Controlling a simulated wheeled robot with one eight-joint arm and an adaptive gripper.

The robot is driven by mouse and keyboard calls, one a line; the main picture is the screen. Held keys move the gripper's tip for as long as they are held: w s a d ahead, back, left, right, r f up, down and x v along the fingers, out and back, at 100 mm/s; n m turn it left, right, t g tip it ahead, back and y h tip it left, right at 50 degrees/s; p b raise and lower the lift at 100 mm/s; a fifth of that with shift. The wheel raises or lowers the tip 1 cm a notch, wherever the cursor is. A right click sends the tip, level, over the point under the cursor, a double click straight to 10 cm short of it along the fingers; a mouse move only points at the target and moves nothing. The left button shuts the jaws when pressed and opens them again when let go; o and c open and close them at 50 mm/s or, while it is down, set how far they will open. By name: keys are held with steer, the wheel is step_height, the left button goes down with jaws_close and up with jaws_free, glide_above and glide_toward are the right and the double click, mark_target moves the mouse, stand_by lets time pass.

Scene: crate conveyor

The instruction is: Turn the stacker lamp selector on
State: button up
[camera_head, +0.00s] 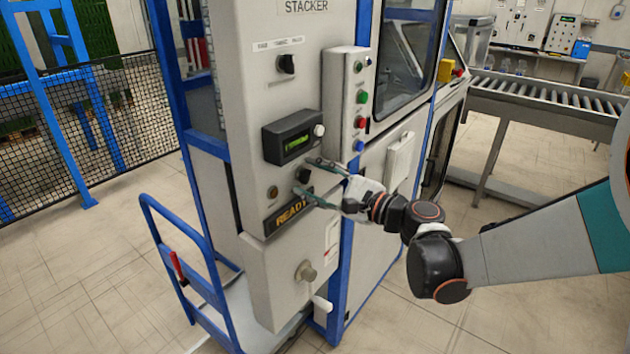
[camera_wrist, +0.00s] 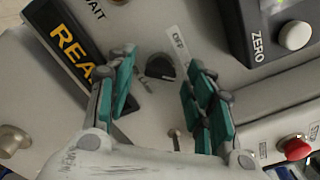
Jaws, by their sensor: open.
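The lamp selector is a small black round knob (camera_wrist: 160,67) on the grey STACKER panel, with an OFF label above it in the wrist view. In the head view the knob (camera_head: 303,175) shows small and dark, partly hidden by my gripper. My gripper (camera_head: 305,177) is open, its two fingers pointing at the panel, one above and one below the knob. In the wrist view my gripper (camera_wrist: 157,65) has its green-padded fingers on either side of the knob, with a gap to each. I cannot tell whether the fingertips touch the panel.
A black counter box (camera_head: 292,137) with a white ZERO button (camera_wrist: 295,35) is above. A button box (camera_head: 348,105) stands at the right. A larger selector (camera_head: 286,64) is higher up.

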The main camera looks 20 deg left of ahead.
steer(key=v, duration=1.2)
steer(key=shift+s, duration=0.1)
steer(key=s+d+f+n+h, duration=0.2)
steer(key=s+d+n+h, duration=0.4)
steer(key=d, duration=0.6)
steer(key=s+d+f+n+h, duration=0.3)
steer(key=s+d+n+h, duration=0.3)
steer(key=s+d+h, duration=0.4)
steer(key=s+d, duration=0.2)
steer(key=d, duration=0.1)
steer(key=shift+s+d+f+h, duration=0.25)
steer(key=shift+s+f+h, duration=0.05)
